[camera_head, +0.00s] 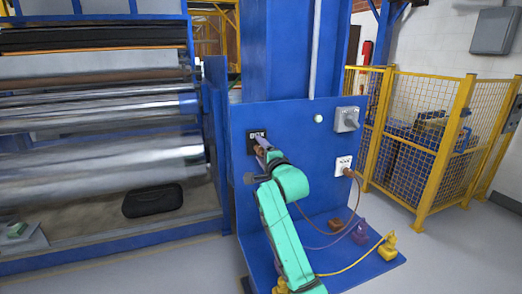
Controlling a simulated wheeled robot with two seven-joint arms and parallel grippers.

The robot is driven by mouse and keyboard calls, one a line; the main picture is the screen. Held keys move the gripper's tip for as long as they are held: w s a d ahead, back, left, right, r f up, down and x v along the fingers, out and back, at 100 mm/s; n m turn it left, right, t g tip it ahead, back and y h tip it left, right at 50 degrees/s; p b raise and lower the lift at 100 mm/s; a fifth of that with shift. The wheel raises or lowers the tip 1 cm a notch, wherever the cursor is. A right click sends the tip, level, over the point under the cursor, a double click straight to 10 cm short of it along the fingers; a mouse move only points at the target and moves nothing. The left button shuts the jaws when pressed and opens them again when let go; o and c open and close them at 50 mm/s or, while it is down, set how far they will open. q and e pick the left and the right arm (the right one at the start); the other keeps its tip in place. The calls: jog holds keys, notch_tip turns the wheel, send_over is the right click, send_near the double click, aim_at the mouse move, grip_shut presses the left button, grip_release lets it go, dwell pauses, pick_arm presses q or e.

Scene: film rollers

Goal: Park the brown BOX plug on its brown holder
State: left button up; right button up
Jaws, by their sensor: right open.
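A black socket plate (252,136) with small white marks sits on the blue panel. My right gripper (262,144) is in front of it, at the end of my green arm, and is open. A small brown part (258,149), likely the brown BOX plug, shows between the gripper and the plate. The gripper hides most of it, so I cannot tell whether they touch. A brown holder-like block (335,225) sits low on the blue base plate. My left gripper is not in view.
A brown plug (349,173) is at a white socket (342,163), with a cable hanging below. A purple block (360,232) and a yellow plug (388,246) with its cable are on the base. Steel rollers (110,160) stand left; a yellow fence (425,130) stands right.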

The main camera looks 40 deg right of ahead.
dwell(0.7)
grip_shut()
jog(key=shift+f+p, duration=0.1)
jog(key=shift+p, duration=0.2)
dwell(1.3)
jog(key=shift+s+a+f, duration=0.1)
jog(key=shift+s+a+r, duration=0.15)
jog(key=shift+s, duration=0.3)
jog(key=shift+s+a+r, duration=0.15)
jog(key=shift+s, duration=0.3)
jog(key=shift+s+f+p, duration=0.15)
jog(key=shift+s+p, duration=0.1)
jog(key=shift+p, duration=0.05)
jog(key=shift+p+v, duration=0.35)
jog(key=shift+v, duration=1.35)
